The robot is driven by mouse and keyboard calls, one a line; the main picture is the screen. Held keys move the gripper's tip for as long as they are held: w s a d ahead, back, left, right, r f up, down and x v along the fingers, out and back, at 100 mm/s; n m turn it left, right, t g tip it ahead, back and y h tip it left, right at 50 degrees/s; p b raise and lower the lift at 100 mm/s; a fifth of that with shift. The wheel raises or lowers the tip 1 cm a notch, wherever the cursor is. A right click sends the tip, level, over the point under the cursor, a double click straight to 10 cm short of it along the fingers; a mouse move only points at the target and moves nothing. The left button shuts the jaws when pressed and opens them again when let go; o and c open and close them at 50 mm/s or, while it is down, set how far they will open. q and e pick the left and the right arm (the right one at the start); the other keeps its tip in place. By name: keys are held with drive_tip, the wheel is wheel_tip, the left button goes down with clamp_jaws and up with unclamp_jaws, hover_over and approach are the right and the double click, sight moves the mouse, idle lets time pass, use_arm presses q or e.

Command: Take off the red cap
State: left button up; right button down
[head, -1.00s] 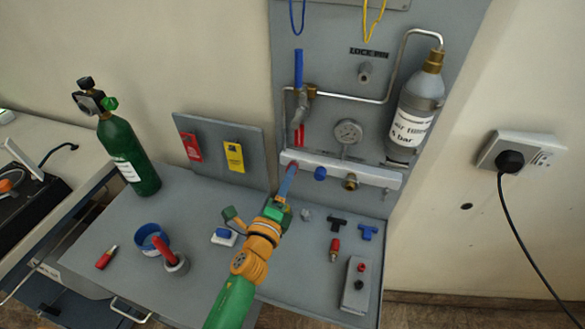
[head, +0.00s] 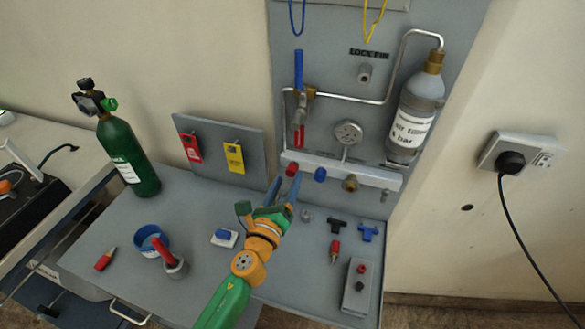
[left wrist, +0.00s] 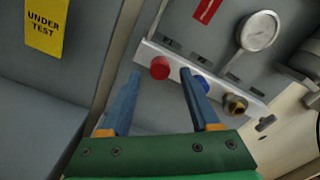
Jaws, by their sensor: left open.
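The red cap (head: 291,170) sits on the front of the white manifold bar (head: 345,174), left of a blue cap (head: 320,174) and a brass fitting (head: 350,183). My left gripper (head: 285,182) is open and empty, its blue fingers just below and in front of the red cap. In the left wrist view the red cap (left wrist: 160,68) shows beyond and between the two spread fingertips (left wrist: 160,72). The right finger there overlaps part of the blue cap (left wrist: 201,84). My right gripper is not in view.
A pressure gauge (head: 348,132) and a grey bottle (head: 416,112) are on the panel above the bar. On the table (head: 190,210) stand a green cylinder (head: 128,158), a blue cup (head: 150,238) and small fittings. A yellow tag (head: 233,157) hangs at left.

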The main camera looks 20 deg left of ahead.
use_arm(q)
drive_tip(key=shift+w, duration=1.25)
clamp_jaws()
drive_tip(key=n, duration=0.3)
drive_tip(key=shift+b, duration=0.35)
drive_tip(key=shift+n, duration=0.3)
drive_tip(key=shift+s, duration=0.1)
drive_tip(key=shift+s, duration=2.05)
